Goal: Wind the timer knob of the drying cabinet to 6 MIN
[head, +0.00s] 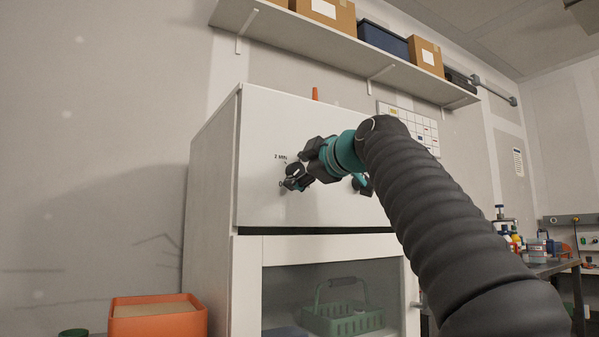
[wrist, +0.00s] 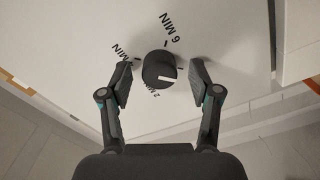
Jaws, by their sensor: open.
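The drying cabinet (head: 262,200) is a white box with a plain upper panel. The 6 MIN label (wrist: 173,30) is above the knob; another MIN label is at upper left, and a 2 MIN label is partly hidden below the knob. My gripper (wrist: 160,82) is open, one finger on each side of the knob with gaps.
Below the panel is a glazed door with a green basket (head: 343,318) behind it. An orange bin (head: 158,316) stands at lower left. A shelf (head: 330,42) with boxes is above the cabinet. A bench with bottles (head: 507,236) is at right.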

